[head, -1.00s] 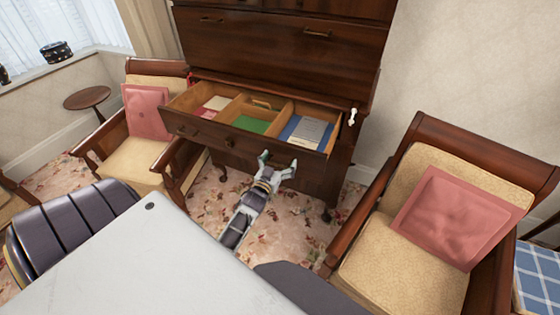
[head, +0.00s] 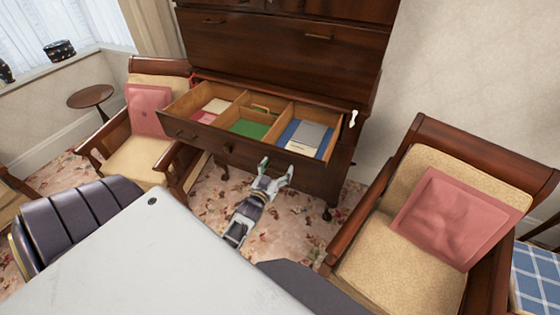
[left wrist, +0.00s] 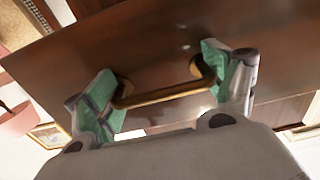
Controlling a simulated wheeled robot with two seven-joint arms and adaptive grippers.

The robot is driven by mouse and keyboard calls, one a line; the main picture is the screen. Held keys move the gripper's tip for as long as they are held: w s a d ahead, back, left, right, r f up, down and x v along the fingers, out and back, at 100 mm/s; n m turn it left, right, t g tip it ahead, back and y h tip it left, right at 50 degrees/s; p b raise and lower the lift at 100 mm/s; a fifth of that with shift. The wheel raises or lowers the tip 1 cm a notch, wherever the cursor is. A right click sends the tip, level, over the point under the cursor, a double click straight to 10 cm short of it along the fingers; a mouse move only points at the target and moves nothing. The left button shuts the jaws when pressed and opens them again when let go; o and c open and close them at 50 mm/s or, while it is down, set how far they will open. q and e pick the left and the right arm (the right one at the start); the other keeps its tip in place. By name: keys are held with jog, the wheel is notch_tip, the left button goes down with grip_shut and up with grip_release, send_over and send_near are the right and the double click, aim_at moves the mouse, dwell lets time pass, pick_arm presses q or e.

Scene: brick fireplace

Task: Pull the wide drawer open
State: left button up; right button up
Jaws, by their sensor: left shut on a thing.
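The wide drawer (head: 200,142) of the dark wooden cabinet is pulled well out in the head view. Its compartments show pink and white papers, a green item, and blue and grey papers or books. My left gripper (head: 277,167) is at the right part of the drawer front. In the left wrist view, my left gripper (left wrist: 160,85) is shut on the brass bar handle (left wrist: 165,95), with one green-padded finger at each end of it. The drawer front (left wrist: 150,45) lies close behind. My right gripper is not in view.
A wooden armchair with a pink cushion (head: 148,109) stands close to the drawer's left. Another armchair with a pink cushion (head: 455,215) stands at the right. Flowered carpet (head: 295,240) shows between them. A small round table (head: 90,97) stands by the window.

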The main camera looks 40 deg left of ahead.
pick_arm(q)
jog(key=shift+p+v, duration=0.5)
jog(key=shift+v, duration=0.55)
jog(key=shift+f, duration=0.15)
